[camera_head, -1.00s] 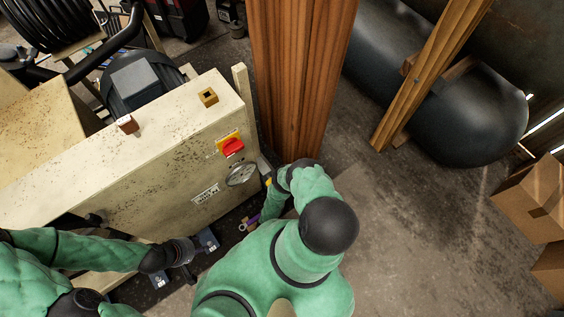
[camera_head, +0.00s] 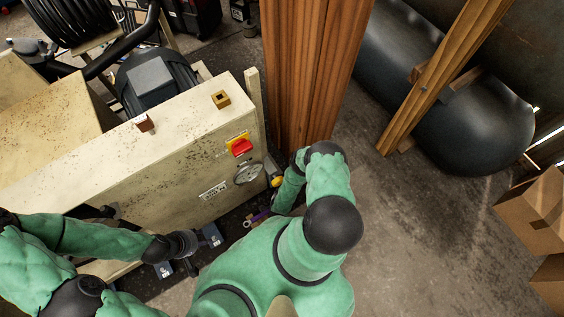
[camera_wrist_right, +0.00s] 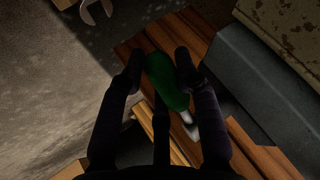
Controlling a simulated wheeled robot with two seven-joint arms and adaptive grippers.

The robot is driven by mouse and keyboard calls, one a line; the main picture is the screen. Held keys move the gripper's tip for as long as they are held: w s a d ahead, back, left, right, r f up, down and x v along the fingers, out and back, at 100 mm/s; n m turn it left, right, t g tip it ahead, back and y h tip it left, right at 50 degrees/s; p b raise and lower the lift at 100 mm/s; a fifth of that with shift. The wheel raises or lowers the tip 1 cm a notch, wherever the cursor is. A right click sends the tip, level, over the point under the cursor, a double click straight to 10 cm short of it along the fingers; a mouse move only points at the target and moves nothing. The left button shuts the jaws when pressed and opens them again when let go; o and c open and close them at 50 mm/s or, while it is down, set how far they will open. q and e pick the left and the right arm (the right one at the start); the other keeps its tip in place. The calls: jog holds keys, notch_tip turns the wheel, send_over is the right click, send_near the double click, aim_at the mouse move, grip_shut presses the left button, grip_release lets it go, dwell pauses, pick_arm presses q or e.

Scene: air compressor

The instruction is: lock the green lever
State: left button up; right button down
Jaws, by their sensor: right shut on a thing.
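The green lever (camera_wrist_right: 166,82) shows in the right wrist view, lying between the two dark fingers of my right gripper (camera_wrist_right: 160,68), which is shut on it. A pale metal piece (camera_wrist_right: 190,126) shows at the lever's lower end. In the head view the lever and the right gripper are hidden behind my right arm, beside the right end of the cream compressor housing (camera_head: 185,160). My left gripper (camera_head: 189,252) is open and empty, low in front of the housing, with its two fingers well apart.
The housing carries a red switch (camera_head: 240,147) and a round gauge (camera_head: 248,173). A wooden post (camera_head: 310,70) stands just beyond my right arm. A dark tank (camera_head: 470,130) and cardboard boxes (camera_head: 535,205) are at the right. Bare floor (camera_head: 425,230) lies between.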

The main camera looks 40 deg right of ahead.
dwell(0.3)
jog(key=c, duration=0.8)
grip_release()
jog(key=shift+c, duration=0.2)
jog(key=v, duration=1.2)
